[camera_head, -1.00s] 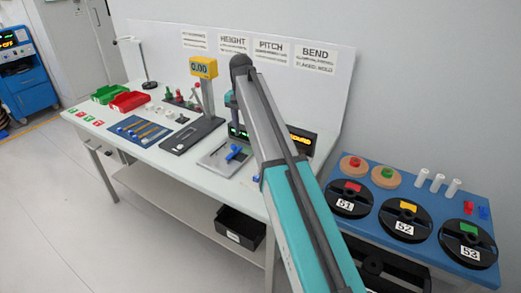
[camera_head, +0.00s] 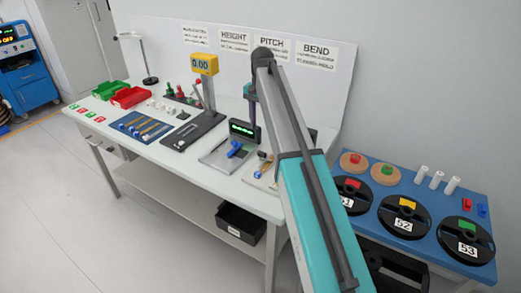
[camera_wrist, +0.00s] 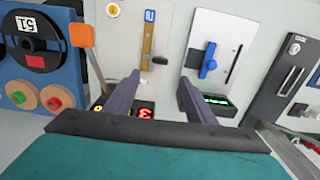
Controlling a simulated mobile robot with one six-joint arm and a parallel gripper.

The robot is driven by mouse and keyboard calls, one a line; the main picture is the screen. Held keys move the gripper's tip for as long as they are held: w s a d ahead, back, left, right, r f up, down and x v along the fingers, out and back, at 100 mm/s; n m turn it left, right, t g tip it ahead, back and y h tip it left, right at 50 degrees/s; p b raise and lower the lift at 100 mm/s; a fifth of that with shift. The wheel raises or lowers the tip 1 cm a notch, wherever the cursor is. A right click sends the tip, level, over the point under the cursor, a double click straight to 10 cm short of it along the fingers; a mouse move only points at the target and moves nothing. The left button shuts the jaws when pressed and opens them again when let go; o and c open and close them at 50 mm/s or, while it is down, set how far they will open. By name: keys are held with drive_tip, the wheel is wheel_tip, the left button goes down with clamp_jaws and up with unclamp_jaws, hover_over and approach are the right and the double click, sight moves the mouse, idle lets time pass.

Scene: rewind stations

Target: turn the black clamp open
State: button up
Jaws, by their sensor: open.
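A small black clamp (camera_wrist: 160,60) shows in the wrist view on a pale board (camera_wrist: 129,42), beside a yellow-brown strip with a blue label (camera_wrist: 148,40). My gripper (camera_wrist: 159,77) is open and empty. Its two dark fingers reach towards the board, with the clamp between and just beyond the fingertips in the picture. I cannot tell the height gap, or how far the clamp is turned. In the head view the same board (camera_head: 258,180) is partly hidden by my arm, and the clamp is too small to make out.
A white plate with a blue handle (camera_wrist: 208,62) lies right of the clamp's board. Lit displays stand close to the fingers, one with green digits (camera_head: 243,131). A blue table with black reels (camera_head: 405,219) stands at the right. The bench's front edge is clear.

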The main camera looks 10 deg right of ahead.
sight(262, 152)
wheel_tip(262, 152, down, 12)
drive_tip(key=shift+f+p, duration=0.15)
drive_tip(key=shift+p, duration=1)
drive_tip(key=c, duration=1)
drive_tip(key=shift+c, duration=0.2)
